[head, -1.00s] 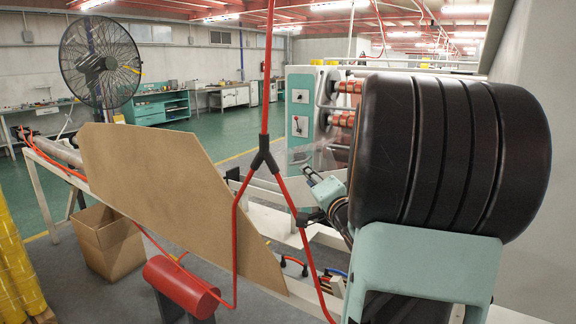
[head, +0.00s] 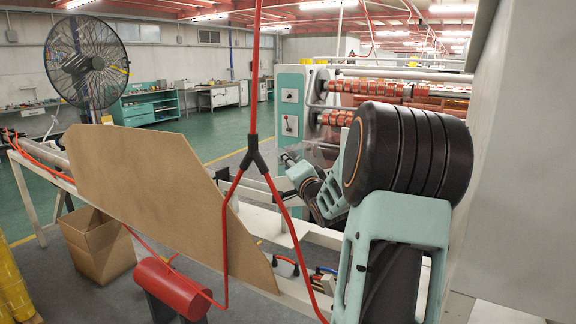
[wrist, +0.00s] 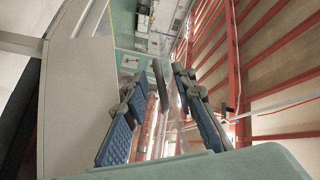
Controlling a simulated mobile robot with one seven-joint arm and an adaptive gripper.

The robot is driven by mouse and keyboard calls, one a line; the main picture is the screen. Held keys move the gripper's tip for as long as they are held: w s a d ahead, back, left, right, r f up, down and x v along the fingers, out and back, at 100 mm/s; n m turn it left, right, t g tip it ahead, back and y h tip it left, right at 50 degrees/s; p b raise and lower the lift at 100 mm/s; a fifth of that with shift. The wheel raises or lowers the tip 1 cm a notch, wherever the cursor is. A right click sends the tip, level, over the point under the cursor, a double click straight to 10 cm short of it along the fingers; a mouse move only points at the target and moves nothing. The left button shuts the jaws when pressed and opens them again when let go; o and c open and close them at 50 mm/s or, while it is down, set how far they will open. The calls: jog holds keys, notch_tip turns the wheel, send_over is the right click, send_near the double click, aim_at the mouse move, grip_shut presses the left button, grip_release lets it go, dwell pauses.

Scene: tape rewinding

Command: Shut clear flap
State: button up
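The clear flap is a see-through panel that is hard to make out. In the wrist view a faint transparent sheet (wrist: 178,118) shows between and beyond my fingers, with a dark bar (wrist: 159,74) near it that may be its handle. My gripper (wrist: 162,110) has its two blue-padded fingers spread apart with nothing held between them. In the head view my gripper (head: 286,158) points left, in front of the teal and white rewinding machine (head: 290,97). Whether it touches the flap cannot be told; my arm hides part of that area.
Rolls of copper-coloured tape (head: 415,91) line the machine behind my arm. A red forked hose (head: 253,100) hangs in the foreground. A brown board (head: 165,195), a red cylinder (head: 178,288) and a cardboard box (head: 98,243) stand at left. A grey wall or cabinet is close at right.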

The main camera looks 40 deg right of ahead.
jog(key=shift+c, duration=0.4)
grip_shut()
jog(key=shift+w+r, duration=0.1)
jog(key=shift+r, duration=0.05)
